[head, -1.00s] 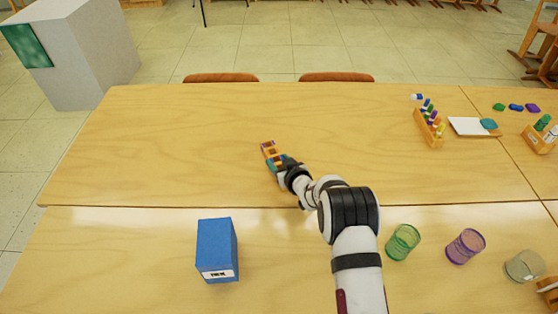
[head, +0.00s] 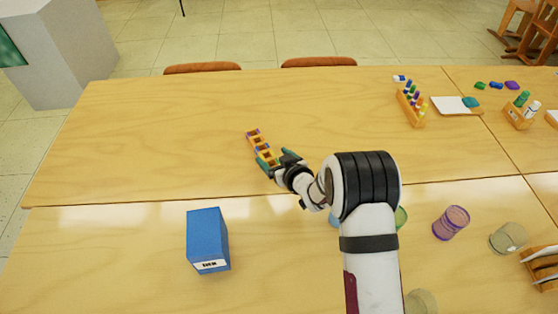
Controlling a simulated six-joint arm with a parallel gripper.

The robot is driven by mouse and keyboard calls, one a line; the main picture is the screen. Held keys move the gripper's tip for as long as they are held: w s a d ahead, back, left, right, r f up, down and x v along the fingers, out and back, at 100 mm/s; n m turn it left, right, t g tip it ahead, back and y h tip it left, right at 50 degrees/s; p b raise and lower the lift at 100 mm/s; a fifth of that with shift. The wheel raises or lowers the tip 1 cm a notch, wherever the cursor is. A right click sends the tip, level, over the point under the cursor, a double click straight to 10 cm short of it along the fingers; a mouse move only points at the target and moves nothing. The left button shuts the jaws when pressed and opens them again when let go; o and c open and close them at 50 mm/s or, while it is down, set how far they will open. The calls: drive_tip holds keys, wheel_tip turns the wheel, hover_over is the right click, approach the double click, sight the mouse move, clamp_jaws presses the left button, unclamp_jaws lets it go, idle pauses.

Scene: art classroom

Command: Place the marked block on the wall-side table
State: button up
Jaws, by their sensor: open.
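A blue block (head: 206,240) with a white label on its lower front stands upright on the near table (head: 110,255), left of my arm. The label's writing is too small to read. My gripper (head: 278,162) is open over the far table (head: 150,130), beyond and to the right of the block and well apart from it. A small wooden rack (head: 254,139) with coloured parts is at the gripper; its near end seems to lie between the fingers. I cannot tell whether they touch it. Which table is the wall-side one is unclear.
Right of my arm stand a purple cup (head: 451,222) and a clear cup (head: 508,238); a green cup (head: 401,217) is partly hidden. A marker rack (head: 411,107) and a white pad (head: 452,105) are at far right. The far table's left half is clear.

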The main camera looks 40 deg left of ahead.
drive_tip(key=v, duration=0.4)
drive_tip(key=shift+s+d+r, duration=0.1)
drive_tip(key=shift+d+r, duration=0.05)
drive_tip(key=shift+d, duration=0.2)
idle(1.0)
